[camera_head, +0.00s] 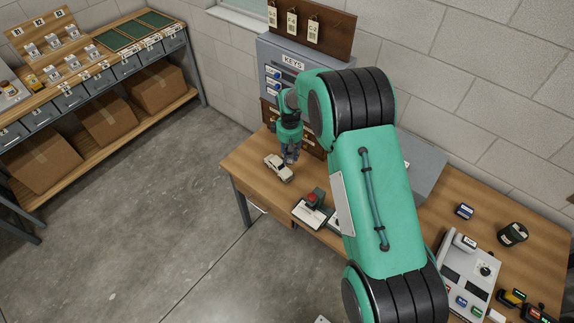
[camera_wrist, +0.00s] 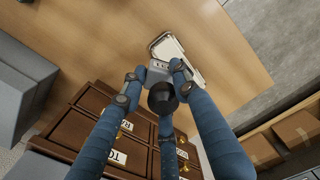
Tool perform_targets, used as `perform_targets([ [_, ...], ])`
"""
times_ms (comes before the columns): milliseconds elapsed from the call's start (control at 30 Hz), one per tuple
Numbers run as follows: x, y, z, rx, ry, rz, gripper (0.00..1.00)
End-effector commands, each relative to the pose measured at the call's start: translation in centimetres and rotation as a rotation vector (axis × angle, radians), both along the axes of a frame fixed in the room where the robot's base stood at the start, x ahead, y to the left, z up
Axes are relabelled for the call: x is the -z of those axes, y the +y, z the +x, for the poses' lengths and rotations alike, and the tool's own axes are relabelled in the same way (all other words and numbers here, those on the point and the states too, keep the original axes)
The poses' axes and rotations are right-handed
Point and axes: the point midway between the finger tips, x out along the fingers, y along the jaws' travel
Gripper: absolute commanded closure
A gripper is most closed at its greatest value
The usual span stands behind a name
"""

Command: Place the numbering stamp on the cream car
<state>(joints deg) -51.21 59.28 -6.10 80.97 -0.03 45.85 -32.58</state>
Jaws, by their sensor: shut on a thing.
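The cream car (camera_head: 278,168) stands on the wooden desk near its left end, and its pale body also shows in the wrist view (camera_wrist: 168,47). My gripper (camera_head: 289,157) is right at the car's far side, pointing down. In the wrist view its blue fingers (camera_wrist: 160,82) are closed around the numbering stamp, which has a round black knob (camera_wrist: 162,98) and a grey body (camera_wrist: 158,70). The stamp overlaps the near end of the car there. I cannot tell whether it touches the car. In the head view the stamp is mostly hidden by my gripper.
A red-and-black item (camera_head: 315,198) lies on a white pad (camera_head: 310,214) to the right of the car. Wooden drawers (camera_wrist: 107,135) stand close to my gripper, by the grey key cabinet (camera_head: 293,60). A light grey tray (camera_head: 468,271) with small items is farther right.

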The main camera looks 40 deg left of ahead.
Motion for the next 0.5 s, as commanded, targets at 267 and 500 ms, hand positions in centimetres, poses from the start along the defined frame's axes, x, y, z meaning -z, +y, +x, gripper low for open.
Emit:
perform_targets([
  [267,3.0,0.0,0.0,0.000,0.000,0.000,1.00],
  [500,3.2,0.0,0.0,0.000,0.000,0.001,1.00],
])
